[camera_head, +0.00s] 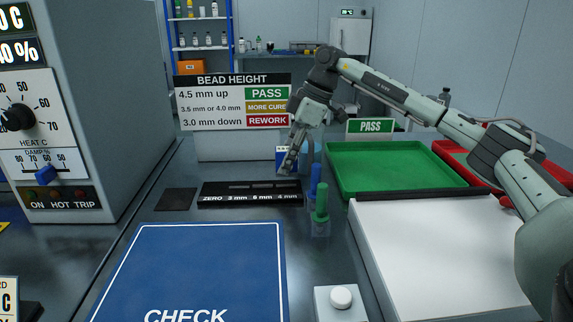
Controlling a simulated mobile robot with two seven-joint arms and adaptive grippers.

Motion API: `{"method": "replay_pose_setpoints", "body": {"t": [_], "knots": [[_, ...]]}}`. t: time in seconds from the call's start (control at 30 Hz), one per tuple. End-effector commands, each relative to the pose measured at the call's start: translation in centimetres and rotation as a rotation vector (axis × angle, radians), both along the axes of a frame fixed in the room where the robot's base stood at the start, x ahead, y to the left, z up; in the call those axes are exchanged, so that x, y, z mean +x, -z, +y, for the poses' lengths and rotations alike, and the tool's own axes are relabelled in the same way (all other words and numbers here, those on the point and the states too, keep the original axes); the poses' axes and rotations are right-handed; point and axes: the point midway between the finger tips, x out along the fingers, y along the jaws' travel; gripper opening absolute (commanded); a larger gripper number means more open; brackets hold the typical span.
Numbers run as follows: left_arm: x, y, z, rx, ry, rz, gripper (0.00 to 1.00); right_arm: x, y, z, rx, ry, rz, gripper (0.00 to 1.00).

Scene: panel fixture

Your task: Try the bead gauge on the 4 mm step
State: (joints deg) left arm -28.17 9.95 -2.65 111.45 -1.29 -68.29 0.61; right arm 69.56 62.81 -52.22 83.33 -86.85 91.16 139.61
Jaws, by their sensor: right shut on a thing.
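A black step block (250,201) lies on the dark bench, with a row of labels reading ZERO, 3 mm, 6 mm and 4 mm. The 4 mm mark is at its right end. My right gripper (290,160) points down just behind and above that right end. I cannot tell whether the held thing touches the block. My left gripper is not in view.
A green tray (390,185) and a white panel (440,245) lie farther right. A blue CHECK mat (190,265) lies in front. The BEAD HEIGHT sign (232,101) stands behind.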

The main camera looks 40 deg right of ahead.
Motion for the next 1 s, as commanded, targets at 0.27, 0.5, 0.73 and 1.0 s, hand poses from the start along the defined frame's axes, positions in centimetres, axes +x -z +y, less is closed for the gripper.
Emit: {"method": "replay_pose_setpoints", "body": {"t": [0.27, 0.5, 0.73, 1.0], "knots": [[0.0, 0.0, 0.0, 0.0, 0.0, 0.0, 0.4, 0.1, -2.2, 0.1, 0.002, 0.0, -0.005, 0.0], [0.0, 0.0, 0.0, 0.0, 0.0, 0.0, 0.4, 0.1, -3.8, 0.0, 0.002, 0.0, -0.005, 0.0], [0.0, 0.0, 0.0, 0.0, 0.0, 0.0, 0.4, 0.0, -4.1, 0.0, 0.001, 0.001, -0.004, 0.0], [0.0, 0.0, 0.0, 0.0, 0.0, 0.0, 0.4, 0.0, -4.1, 0.0, 0.001, 0.001, -0.004, 0.0]]}}
